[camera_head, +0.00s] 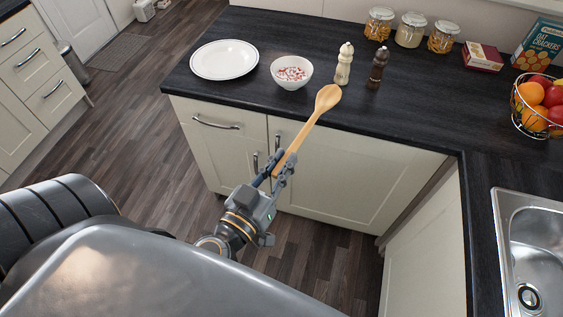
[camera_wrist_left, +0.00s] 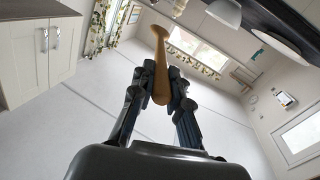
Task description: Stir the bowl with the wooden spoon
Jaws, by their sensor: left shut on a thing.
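The wooden spoon (camera_head: 310,122) is held by its handle in my left gripper (camera_head: 279,164), which is shut on it. The spoon's head points up and away, in front of the counter's front edge in the head view. In the left wrist view the spoon (camera_wrist_left: 160,65) stands up between the fingers of my left gripper (camera_wrist_left: 161,88). The white bowl (camera_head: 291,73), with red and white pieces inside, stands on the dark counter near its front edge. The spoon's head shows to the right of the bowl and apart from it. My right gripper is in neither view.
A white plate (camera_head: 224,60) lies left of the bowl. A cream mill (camera_head: 344,64) and a dark mill (camera_head: 378,68) stand to its right. Jars (camera_head: 410,31), boxes (camera_head: 482,56), a fruit basket (camera_head: 532,133) and a sink (camera_head: 534,244) are farther right.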

